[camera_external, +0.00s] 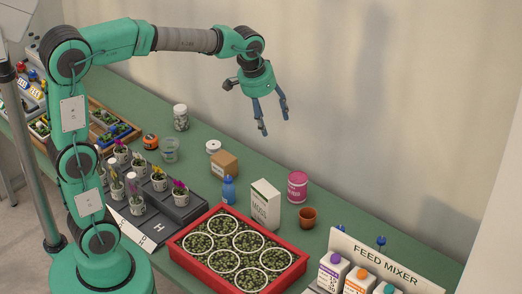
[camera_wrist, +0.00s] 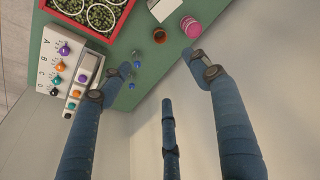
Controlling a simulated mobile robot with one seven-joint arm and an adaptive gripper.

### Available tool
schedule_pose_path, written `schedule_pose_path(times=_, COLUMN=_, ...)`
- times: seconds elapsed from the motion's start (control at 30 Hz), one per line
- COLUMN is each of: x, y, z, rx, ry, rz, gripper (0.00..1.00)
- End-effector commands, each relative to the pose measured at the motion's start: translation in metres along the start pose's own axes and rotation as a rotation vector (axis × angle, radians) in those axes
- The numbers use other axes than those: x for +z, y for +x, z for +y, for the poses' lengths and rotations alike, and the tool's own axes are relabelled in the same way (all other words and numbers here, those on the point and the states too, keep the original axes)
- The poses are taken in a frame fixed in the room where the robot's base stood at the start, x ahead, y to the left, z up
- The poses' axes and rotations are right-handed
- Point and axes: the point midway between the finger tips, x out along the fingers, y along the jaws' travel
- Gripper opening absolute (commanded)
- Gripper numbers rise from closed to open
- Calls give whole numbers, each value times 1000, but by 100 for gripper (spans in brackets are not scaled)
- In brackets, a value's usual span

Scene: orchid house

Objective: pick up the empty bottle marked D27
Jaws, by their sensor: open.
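No mark D27 is readable in either view, so I cannot tell which bottle carries it. Several white bottles with coloured caps, including a purple-capped bottle (camera_external: 333,272) and an orange-capped bottle (camera_external: 359,280), stand before the feed mixer panel (camera_external: 375,265) at the bottom right. A blue bottle (camera_external: 228,190) stands mid-table. My gripper (camera_external: 275,115) is open and empty, high above the bench near the wall. In the wrist view its blue fingers (camera_wrist: 160,70) are spread apart, and the mixer (camera_wrist: 48,60) with lettered rows A to D lies at the left.
A red tray (camera_external: 178,252) of potted plants fills the front of the bench. A white moss box (camera_external: 265,205), a pink jar (camera_external: 297,187) and a brown pot (camera_external: 307,217) stand beside it. The wall runs along the far edge. The air around my gripper is clear.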

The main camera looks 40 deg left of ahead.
Motion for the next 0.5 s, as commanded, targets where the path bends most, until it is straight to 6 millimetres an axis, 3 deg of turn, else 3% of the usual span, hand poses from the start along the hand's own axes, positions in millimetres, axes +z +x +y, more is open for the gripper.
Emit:
schedule_pose_path(times=0.2, x=-42, y=39, z=35, rx=9, ry=32, rz=-42, gripper=62)
schedule_pose_path(times=0.5, x=-88, y=100, z=88, rx=17, ry=74, rz=-93, gripper=62)
